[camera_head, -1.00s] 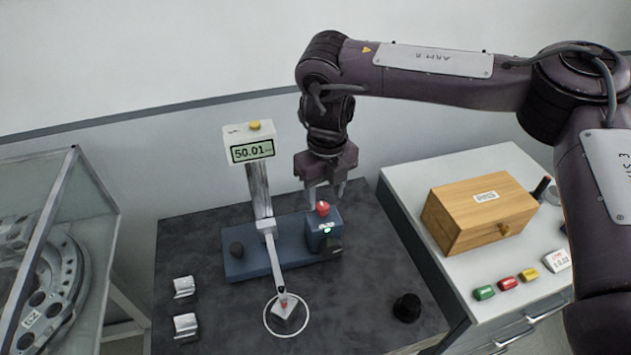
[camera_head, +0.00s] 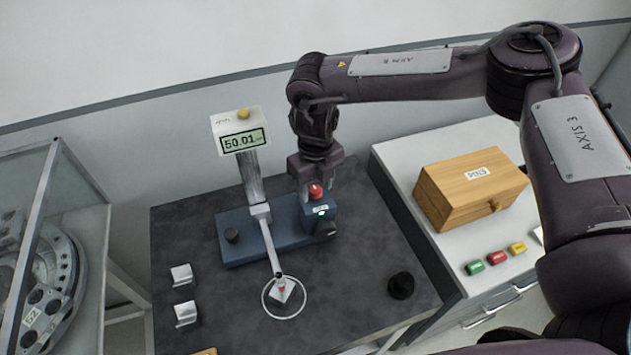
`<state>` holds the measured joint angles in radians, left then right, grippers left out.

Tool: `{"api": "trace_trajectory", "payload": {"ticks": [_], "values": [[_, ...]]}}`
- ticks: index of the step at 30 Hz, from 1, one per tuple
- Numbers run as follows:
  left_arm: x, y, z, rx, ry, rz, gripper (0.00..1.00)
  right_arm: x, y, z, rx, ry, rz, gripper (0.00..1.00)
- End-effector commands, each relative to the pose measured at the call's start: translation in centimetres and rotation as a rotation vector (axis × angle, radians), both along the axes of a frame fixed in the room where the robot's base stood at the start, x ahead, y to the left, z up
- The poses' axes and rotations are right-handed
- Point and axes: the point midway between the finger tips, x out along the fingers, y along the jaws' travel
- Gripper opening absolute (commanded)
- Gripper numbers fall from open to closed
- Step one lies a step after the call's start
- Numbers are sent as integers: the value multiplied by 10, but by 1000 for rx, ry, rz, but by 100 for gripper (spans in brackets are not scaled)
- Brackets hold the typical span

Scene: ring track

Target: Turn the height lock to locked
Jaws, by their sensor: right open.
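A height gauge stands on a blue base (camera_head: 265,248) on the dark table, with a display (camera_head: 244,140) reading 50.01. A blue block (camera_head: 320,211) at the base's right end carries a red button (camera_head: 315,192), a small green light and a black knob (camera_head: 325,230) on its front. Another black knob (camera_head: 232,235) is at the base's left. I cannot tell which knob is the height lock. My right gripper (camera_head: 318,190) points down over the blue block, open, its fingertips close around or behind the red button; contact is unclear. My left gripper is not in view.
The gauge's arm (camera_head: 270,244) reaches forward to a small block (camera_head: 282,291) inside a white ring. Two metal blocks (camera_head: 184,313) lie at left, a black cylinder (camera_head: 401,285) at right. A wooden box (camera_head: 470,188) stands on the white cabinet; a glass case (camera_head: 75,215) is at left.

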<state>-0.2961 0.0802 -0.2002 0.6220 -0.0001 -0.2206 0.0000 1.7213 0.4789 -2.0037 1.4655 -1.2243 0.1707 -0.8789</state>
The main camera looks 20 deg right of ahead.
Motion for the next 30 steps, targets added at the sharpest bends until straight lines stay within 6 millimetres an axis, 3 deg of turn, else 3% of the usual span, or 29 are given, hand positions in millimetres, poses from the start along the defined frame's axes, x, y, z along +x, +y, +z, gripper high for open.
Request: {"api": "trace_trajectory", "payload": {"ticks": [5,15,23,30], "values": [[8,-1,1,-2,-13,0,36,0,0,0,0,-1,0,47],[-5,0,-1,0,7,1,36,0,0,0,0,-1,0,4],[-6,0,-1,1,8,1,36,1,0,0,1,-2,-26,4],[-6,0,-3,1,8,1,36,1,0,0,3,-2,-148,4]]}}
